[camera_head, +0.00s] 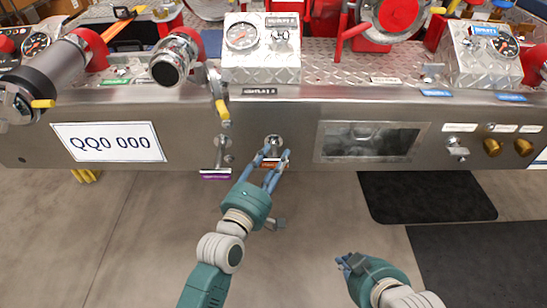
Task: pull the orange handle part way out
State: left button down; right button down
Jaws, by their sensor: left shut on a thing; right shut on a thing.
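The orange handle (269,164) is a small bar on the front of the silver bumper panel (290,112), below a round fitting. My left gripper (272,160) reaches up from below. Its blue fingers are shut on the orange handle, one to each side, and partly cover it. How far the handle stands out from the panel is hard to tell. My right gripper (344,262) is low in the picture, over the floor and away from the panel. Its fingers look shut, and no object shows in them.
A purple handle (215,174) hangs just left of the orange one, with a yellow-tipped lever (222,110) above it. A recessed window (372,141) and brass knobs (493,147) are to the right. The floor (130,240) before the panel is clear, with dark mats (425,197) at right.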

pick_arm(q)
jog(key=c, duration=1.1)
grip_release()
jog(key=shift+s, duration=0.1)
jog(key=v, duration=1.1)
jog(key=shift+s+a, duration=0.15)
jog(key=shift+s, duration=0.25)
jog(key=shift+f, duration=0.1)
